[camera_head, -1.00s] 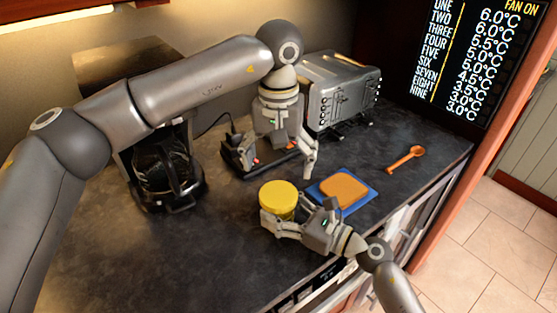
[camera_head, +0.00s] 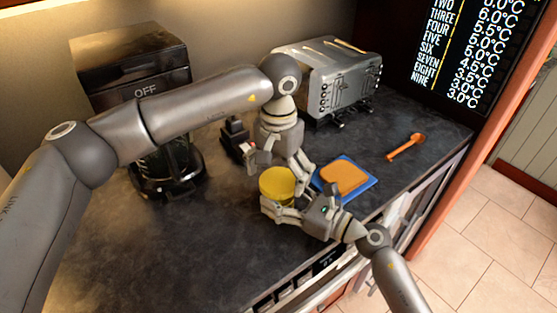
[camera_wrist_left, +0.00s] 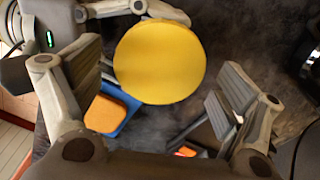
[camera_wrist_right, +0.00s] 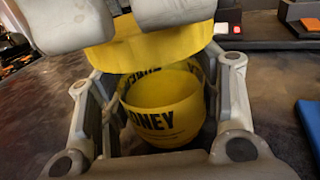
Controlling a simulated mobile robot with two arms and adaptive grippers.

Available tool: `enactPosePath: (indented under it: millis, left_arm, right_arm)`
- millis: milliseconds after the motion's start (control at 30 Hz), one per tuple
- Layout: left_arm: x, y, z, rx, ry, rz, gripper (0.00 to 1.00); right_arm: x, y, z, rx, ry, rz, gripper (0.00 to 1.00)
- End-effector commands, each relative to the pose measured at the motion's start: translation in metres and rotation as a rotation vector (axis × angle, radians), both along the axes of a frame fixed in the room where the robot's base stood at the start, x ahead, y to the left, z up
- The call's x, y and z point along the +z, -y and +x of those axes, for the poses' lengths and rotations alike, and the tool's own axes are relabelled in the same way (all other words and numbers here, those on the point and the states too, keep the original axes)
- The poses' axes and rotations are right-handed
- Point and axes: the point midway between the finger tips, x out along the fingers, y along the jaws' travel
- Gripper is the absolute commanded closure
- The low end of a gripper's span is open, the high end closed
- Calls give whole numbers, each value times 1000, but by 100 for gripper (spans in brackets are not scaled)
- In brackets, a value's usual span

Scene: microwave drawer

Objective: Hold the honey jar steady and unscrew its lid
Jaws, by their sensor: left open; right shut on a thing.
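The honey jar (camera_wrist_right: 165,112) is yellow with black lettering and stands upright on the dark counter. Its round yellow lid (camera_head: 277,182) is on top, seen from above in the left wrist view (camera_wrist_left: 158,62). My right gripper (camera_head: 284,212) is shut on the jar's body from the front right, with a finger on each side in the right wrist view (camera_wrist_right: 160,98). My left gripper (camera_head: 279,166) points down over the jar, open. In its wrist view its fingers (camera_wrist_left: 158,85) are spread wider than the lid. Whether they touch the lid I cannot tell.
A blue board (camera_head: 362,188) with a bread slice (camera_head: 344,179) lies close right of the jar. A toaster (camera_head: 340,80) and coffee maker (camera_head: 135,75) stand behind. The counter's front left (camera_head: 170,250) is clear.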

Motion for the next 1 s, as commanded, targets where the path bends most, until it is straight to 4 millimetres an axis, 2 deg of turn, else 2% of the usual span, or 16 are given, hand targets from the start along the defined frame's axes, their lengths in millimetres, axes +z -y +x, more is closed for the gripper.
enactPosePath:
  millis: [100, 367, 767, 900, 1000]
  left_arm:
    - [-6, 0, 0, 0, -1, -1, 9]
    - [-7, 0, 0, 0, 1, -1, 9]
    - [-7, 0, 0, 1, 1, -1, 59]
    - [-7, 0, 0, 25, 1, -1, 60]
    - [-7, 0, 0, 115, 1, 0, 60]
  right_arm:
    - [-1, 0, 0, 0, -1, -1, 100]
    - [-1, 0, 0, 0, -1, -1, 100]
    - [-1, 0, 0, 0, -1, -1, 100]
    - [-1, 0, 0, 0, -1, -1, 100]
    - [-1, 0, 0, 0, -1, -1, 100]
